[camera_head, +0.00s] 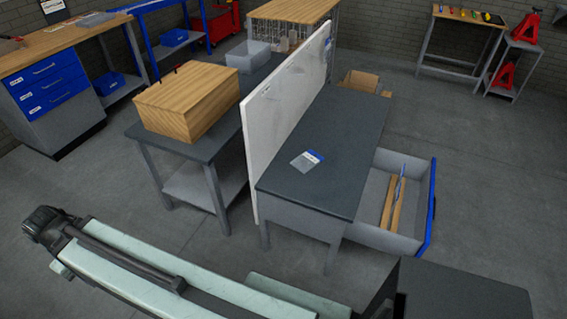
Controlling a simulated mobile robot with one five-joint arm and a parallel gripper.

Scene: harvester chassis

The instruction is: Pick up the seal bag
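The seal bag (306,160) looks like a small flat pale-grey packet with a blue and white strip at its upper right edge. It lies flat on the dark top of a workbench (330,125), to the right of a white upright panel. Nothing covers the bag. My pale-green arm crosses the lower left of the view, well apart from the bag, with a dark joint at its left end. I see no gripper fingers.
The white panel (285,105) stands upright along the bench's left side. An open drawer (408,240) with wooden strips inside juts out at the bench's right. A wooden box (188,100) sits on the bench to the left.

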